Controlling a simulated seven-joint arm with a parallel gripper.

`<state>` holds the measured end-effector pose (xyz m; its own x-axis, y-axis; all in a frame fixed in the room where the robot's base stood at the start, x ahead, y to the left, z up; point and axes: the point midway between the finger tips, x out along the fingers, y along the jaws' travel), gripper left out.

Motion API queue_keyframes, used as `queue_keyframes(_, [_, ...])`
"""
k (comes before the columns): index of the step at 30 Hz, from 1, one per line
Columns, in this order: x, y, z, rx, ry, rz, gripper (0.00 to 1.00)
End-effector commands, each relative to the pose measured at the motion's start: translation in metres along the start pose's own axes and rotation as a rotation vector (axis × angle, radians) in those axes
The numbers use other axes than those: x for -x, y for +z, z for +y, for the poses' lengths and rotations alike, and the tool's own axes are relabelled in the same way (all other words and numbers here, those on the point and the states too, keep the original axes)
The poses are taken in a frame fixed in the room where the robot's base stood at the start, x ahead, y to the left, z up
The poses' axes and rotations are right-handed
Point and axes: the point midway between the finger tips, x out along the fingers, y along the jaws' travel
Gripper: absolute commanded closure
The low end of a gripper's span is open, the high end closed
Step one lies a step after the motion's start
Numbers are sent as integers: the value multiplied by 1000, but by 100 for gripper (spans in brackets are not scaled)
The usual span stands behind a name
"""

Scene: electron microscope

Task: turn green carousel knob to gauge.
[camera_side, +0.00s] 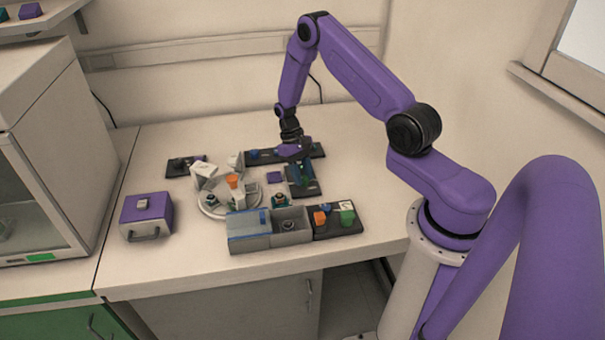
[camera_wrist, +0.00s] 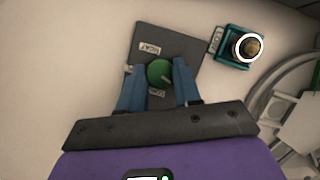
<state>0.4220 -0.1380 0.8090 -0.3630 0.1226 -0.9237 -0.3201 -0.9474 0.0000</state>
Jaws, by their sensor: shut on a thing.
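The green carousel knob (camera_wrist: 160,73) sits on a dark plate (camera_wrist: 150,38) in the wrist view. A thin pale mark on the knob points toward the lower right. One pale label (camera_wrist: 149,48) lies above the knob and another (camera_wrist: 157,92) below it; I cannot read either surely. My gripper (camera_wrist: 159,78) has its blue fingers on both sides of the knob and is shut on it. In the side view my gripper (camera_side: 301,174) is low over the dark plate (camera_side: 313,188), and the knob is mostly hidden by the fingers.
A round white carousel (camera_side: 213,208) with an orange piece (camera_side: 233,181) stands left of my gripper. A teal block with a round top (camera_wrist: 240,47) is right of the plate. A grey-blue box (camera_side: 248,232) and a purple case (camera_side: 146,214) stand toward the front.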

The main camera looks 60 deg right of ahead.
Motion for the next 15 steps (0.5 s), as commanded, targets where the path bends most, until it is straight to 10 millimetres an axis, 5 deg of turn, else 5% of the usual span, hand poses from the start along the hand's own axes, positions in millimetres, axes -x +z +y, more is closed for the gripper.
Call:
queue_keyframes(14, [1, 0, 0, 11, 5, 1, 98])
queue_keyframes(15, [1, 0, 0, 11, 5, 1, 57])
